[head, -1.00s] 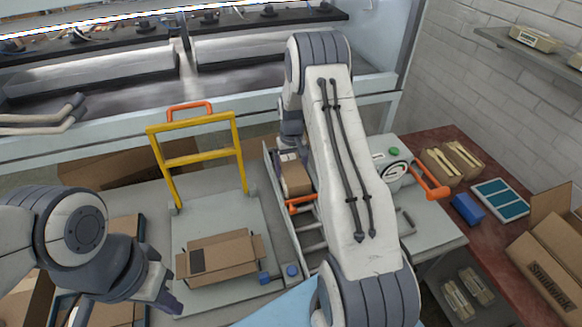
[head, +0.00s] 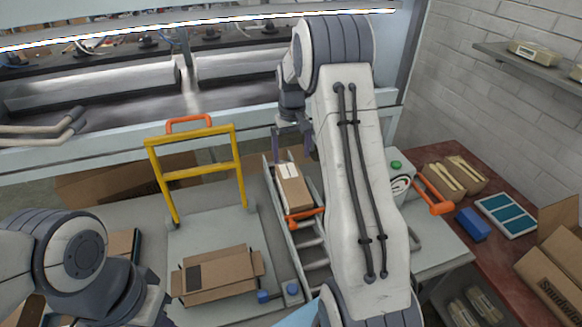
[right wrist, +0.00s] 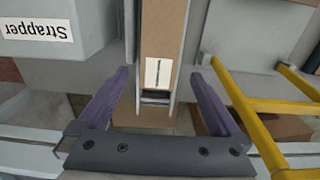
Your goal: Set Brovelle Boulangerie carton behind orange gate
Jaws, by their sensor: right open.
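A long brown carton (head: 293,190) with a white label at its far end lies in the narrow roller lane (head: 312,250). Its near end is right at the orange gate (head: 305,215), on the far side of it; I cannot tell whether they touch. I cannot read any name on it. My right gripper (head: 292,150) is open and empty at the carton's far end. In the right wrist view the open fingers (right wrist: 160,75) stand either side of the carton (right wrist: 163,35), apart from it. My left gripper (head: 152,308) is at the bottom left, its fingers cut off.
A yellow-framed cart (head: 205,235) with an open box (head: 215,276) stands left of the lane. A strapper machine (head: 397,168) with an orange handle is to the right. A red bench (head: 485,245) holds cartons and a blue block (head: 472,224).

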